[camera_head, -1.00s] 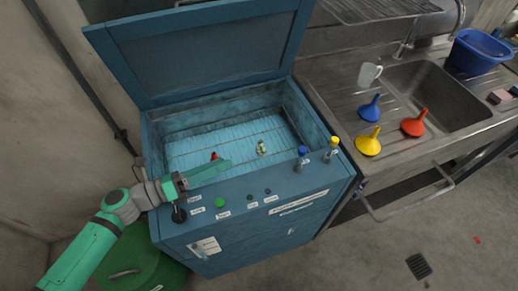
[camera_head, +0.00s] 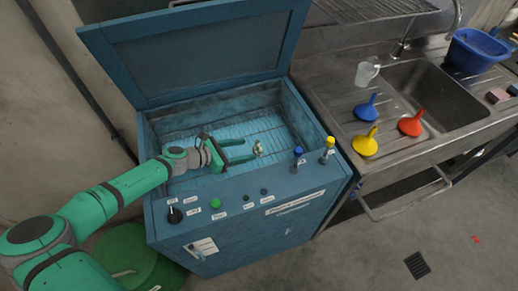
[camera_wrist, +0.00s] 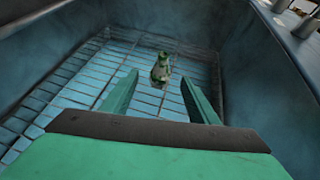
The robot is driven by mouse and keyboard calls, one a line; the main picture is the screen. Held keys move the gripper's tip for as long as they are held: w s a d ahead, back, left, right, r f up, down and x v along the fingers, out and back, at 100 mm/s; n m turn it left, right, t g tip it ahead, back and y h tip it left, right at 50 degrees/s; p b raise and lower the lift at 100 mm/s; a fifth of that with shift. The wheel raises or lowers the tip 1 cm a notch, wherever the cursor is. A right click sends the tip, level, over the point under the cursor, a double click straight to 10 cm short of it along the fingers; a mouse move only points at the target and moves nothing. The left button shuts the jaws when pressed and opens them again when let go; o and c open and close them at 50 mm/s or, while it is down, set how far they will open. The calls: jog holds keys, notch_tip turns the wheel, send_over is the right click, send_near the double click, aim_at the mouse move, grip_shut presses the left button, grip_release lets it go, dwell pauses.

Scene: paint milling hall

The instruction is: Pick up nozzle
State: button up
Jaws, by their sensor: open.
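The nozzle seems to be the small pale green-and-white object (camera_head: 258,148) standing on the grid floor inside the blue washing cabinet (camera_head: 240,210). In the wrist view the nozzle (camera_wrist: 161,68) is upright, ahead of and between the two fingers, apart from them. My gripper (camera_head: 248,150) is inside the cabinet's basin, open and empty, with its green fingers pointing right toward the nozzle. In the wrist view the open gripper (camera_wrist: 160,95) has a wide gap between its fingertips.
The basin walls surround my gripper, and the cabinet lid (camera_head: 200,50) stands open behind. Blue-capped (camera_head: 297,158) and yellow-capped (camera_head: 327,150) fittings stand on the front right rim. A sink counter at right holds blue (camera_head: 367,108), yellow (camera_head: 365,142) and red (camera_head: 411,123) funnels and a clear jug (camera_head: 366,74).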

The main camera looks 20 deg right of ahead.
aim_at(254, 149)
jog(key=shift+f+x, duration=0.2)
jog(key=shift+x, duration=3.45)
jog(key=shift+a, duration=0.1)
jog(key=c, duration=1.1)
